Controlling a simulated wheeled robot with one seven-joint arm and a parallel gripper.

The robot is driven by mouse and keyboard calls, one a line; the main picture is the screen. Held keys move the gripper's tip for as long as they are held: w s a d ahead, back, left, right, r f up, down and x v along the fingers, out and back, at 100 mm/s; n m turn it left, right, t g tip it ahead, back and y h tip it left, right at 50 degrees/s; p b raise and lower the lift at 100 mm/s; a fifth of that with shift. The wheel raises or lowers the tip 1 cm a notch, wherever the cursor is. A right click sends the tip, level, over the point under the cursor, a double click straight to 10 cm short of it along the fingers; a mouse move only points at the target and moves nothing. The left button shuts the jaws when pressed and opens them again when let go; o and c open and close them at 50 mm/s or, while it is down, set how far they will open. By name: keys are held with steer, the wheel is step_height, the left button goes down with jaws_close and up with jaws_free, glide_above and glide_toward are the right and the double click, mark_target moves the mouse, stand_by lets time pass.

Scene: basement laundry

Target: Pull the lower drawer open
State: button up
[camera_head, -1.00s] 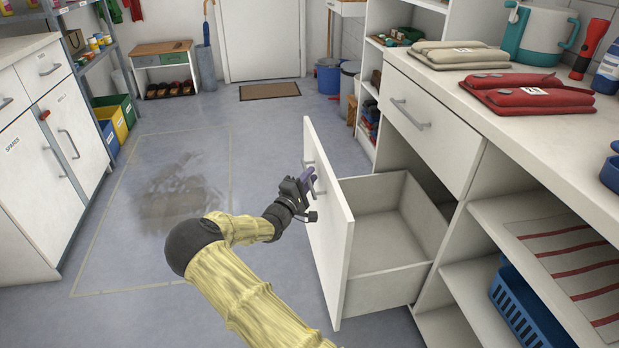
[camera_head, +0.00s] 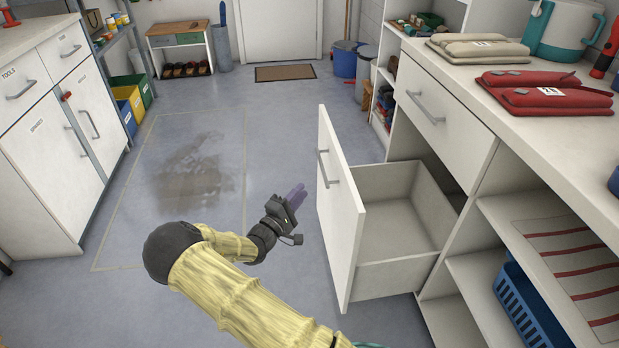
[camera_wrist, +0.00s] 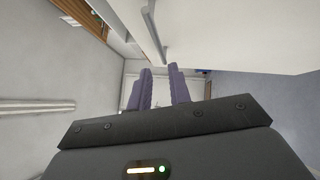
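The lower drawer (camera_head: 400,228) is pulled far out of the cabinet under the counter, and its inside looks empty. Its white front (camera_head: 343,215) carries a grey bar handle (camera_head: 328,168). My gripper (camera_head: 299,192) is left of the drawer front, apart from the handle, with nothing in it. In the wrist view my gripper (camera_wrist: 160,85) shows two purple fingers with a gap between them. The white drawer front (camera_wrist: 215,40) fills the upper right there, with the handle (camera_wrist: 155,30) above the fingertips. The upper drawer (camera_head: 440,115) is shut.
The counter (camera_head: 560,135) holds red and beige folded packs, a teal jug and a red flashlight. Open shelves with a blue basket (camera_head: 528,305) are right of the drawer. White cabinets (camera_head: 60,150) stand at left. The floor between has a dark wet patch (camera_head: 195,172).

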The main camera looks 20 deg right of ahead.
steer(key=v, duration=0.4)
steer(key=shift+s+a+f+p, duration=0.1)
steer(key=shift+s+a+p, duration=0.15)
steer(key=shift+p, duration=0.15)
steer(key=s+d+r+m+g+y+p, duration=0.1)
steer(key=s+r+m+g+y, duration=0.55)
steer(key=s, duration=0.55)
steer(key=s+d+r+m+g+y+p, duration=0.1)
steer(key=s+r+m+g+y, duration=0.2)
steer(key=s+r+y, duration=0.75)
step_height(320, 180, up, 34)
steer(key=s+h+p, duration=0.1)
steer(key=s+p, duration=0.1)
steer(key=p, duration=3.6)
